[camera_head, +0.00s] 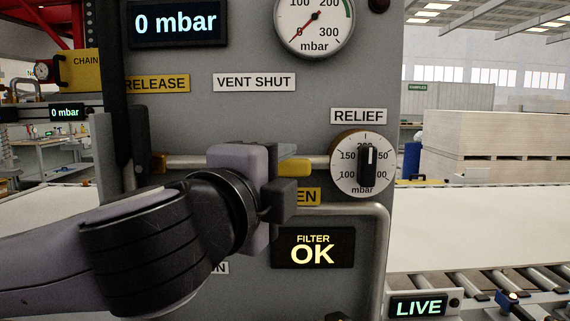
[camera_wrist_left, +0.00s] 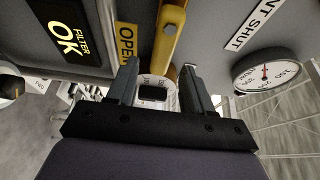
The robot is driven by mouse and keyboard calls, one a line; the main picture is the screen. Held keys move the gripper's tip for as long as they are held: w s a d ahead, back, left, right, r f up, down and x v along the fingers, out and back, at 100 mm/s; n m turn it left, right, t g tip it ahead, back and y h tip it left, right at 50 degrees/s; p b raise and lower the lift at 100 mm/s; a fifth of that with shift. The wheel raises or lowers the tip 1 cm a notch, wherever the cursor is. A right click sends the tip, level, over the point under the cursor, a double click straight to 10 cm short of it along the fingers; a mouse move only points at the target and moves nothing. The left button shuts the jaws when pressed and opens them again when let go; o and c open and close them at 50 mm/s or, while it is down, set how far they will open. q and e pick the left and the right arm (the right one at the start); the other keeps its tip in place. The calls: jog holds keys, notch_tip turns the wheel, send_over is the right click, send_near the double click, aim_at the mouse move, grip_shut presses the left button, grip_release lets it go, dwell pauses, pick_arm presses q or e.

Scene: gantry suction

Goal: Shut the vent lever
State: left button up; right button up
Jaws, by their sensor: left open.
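The vent lever (camera_head: 294,168) is yellow and sits on the pipe on the grey panel. Its end shows to the right of my left gripper, pointing right, just above the partly covered OPEN label (camera_head: 308,196). The VENT SHUT label (camera_head: 254,82) is above it. My left gripper (camera_head: 283,173) is open at the lever, one finger above and one below it. In the left wrist view the lever (camera_wrist_left: 168,38) comes down from its pivot toward the gap between the fingers (camera_wrist_left: 160,85). I cannot tell whether they touch it. My right gripper is not in view.
The round RELIEF dial (camera_head: 348,165) with a black knob is close to the right of the gripper. A pressure gauge (camera_head: 314,25) is above, and a filter display (camera_head: 312,248) reading OK is below. A bent grey pipe (camera_head: 378,225) runs beneath the dial.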

pick_arm(q)
jog(key=shift+x, duration=0.95)
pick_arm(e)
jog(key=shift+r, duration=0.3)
pick_arm(q)
grip_shut()
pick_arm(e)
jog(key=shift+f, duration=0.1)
